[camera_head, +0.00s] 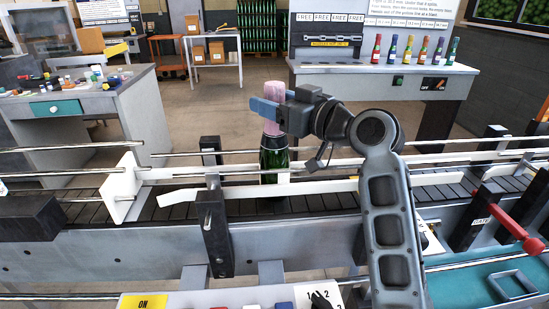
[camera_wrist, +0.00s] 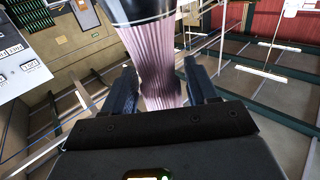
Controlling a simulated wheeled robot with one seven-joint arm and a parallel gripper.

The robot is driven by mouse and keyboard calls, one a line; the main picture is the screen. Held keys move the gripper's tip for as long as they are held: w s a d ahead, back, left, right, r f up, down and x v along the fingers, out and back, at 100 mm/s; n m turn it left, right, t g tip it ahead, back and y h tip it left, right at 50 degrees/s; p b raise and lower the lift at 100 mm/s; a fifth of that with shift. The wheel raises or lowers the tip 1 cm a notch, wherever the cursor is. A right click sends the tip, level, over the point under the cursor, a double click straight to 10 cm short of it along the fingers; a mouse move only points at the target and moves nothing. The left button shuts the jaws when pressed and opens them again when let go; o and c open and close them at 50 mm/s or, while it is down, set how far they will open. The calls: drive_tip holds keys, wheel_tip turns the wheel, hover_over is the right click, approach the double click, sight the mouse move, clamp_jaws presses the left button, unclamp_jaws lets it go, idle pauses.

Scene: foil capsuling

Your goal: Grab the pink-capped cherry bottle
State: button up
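The pink-capped bottle (camera_head: 273,155) stands upright on the conveyor behind the near guide rail. It has dark green glass and a tall pink foil cap (camera_head: 272,92). My gripper (camera_head: 274,106) is at the cap's height, with its blue fingers level and reaching around it. In the wrist view, the pleated pink cap (camera_wrist: 160,65) lies between the two dark fingers (camera_wrist: 161,85). The fingers are spread, with narrow gaps seeming to show beside the cap. The bottle's lower part is partly hidden by the rail.
The conveyor's guide rails (camera_head: 330,187) and a dark post (camera_head: 213,225) stand close to the bottle. A control panel with an ON label (camera_head: 143,302) is in front. Several coloured bottles (camera_head: 408,50) stand on a back bench. A cluttered desk (camera_head: 70,107) is at left.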

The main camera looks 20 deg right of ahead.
clamp_jaws()
idle(0.3)
idle(0.3)
drive_tip(key=shift+r, duration=0.15)
